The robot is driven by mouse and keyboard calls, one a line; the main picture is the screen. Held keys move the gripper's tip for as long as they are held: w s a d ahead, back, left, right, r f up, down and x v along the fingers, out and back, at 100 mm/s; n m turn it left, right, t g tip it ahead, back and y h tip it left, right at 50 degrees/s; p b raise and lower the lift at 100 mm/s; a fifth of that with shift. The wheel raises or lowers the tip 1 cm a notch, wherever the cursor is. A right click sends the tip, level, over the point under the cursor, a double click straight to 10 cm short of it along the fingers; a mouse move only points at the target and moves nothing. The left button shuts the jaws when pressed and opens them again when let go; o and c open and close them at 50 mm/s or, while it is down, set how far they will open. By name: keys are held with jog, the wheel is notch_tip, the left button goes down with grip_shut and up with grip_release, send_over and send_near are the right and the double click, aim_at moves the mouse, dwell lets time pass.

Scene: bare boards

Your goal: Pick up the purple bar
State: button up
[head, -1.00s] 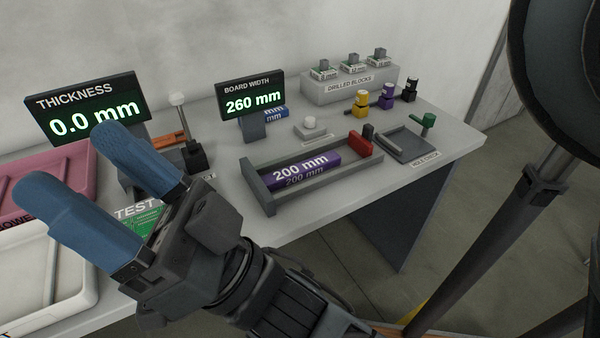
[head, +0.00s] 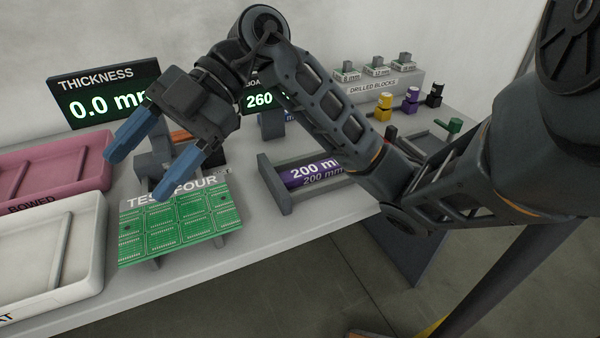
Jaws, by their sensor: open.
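The purple bar (head: 308,171), marked 200 mm, lies in a grey tray-like fixture (head: 283,204) on the workbench. Its right part is hidden behind my arm. My gripper (head: 133,178) is open and empty, with two blue fingers pointing down and to the left. It is to the left of the purple bar, in front of the thickness display and above the far edge of the green circuit board as seen here.
A green circuit board panel (head: 178,226) rests at the bench front. Pink (head: 85,158) and white (head: 90,268) trays are at left. Thickness (head: 100,98) and board width (head: 262,99) displays stand behind. Yellow (head: 383,108), purple (head: 411,100) and black pegs (head: 434,96) stand by the drilled blocks.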

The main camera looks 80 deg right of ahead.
jog(key=s+d+f+m+g+h, duration=0.1)
jog(key=s+d+f+m+h, duration=0.15)
jog(key=d, duration=0.35)
jog(key=s+d+f+m+h, duration=0.1)
jog(key=d+f+m+h, duration=0.15)
jog(key=d+f, duration=0.2)
jog(key=m+g+h+b, duration=0.1)
jog(key=m+g+h, duration=0.3)
jog(key=m+h, duration=0.15)
send_over(320, 166)
notch_tip(320, 166, down, 3)
jog(key=shift+w+d+f+h, duration=0.1)
jog(key=shift+w+h, duration=0.05)
jog(key=shift+h, duration=0.2)
jog(key=shift+s+d+f+b, duration=0.15)
jog(key=shift+f+b, duration=0.3)
jog(key=shift+f, duration=0.15)
jog(key=shift+s+d+f+b, duration=0.1)
jog(key=shift+s+f+b, duration=0.05)
jog(key=shift+f+b, duration=0.4)
jog(key=shift+w+a+f+b, duration=0.15)
jog(key=shift+f+b, duration=0.45)
jog(key=shift+f, duration=0.8)
jog(key=shift+s+a+f+b, duration=0.15)
jog(key=shift+f+b, duration=0.4)
jog(key=shift+f, duration=0.8)
jog(key=shift+w, duration=0.1)
jog(key=shift+r, duration=0.1)
jog(key=c, duration=1.2)
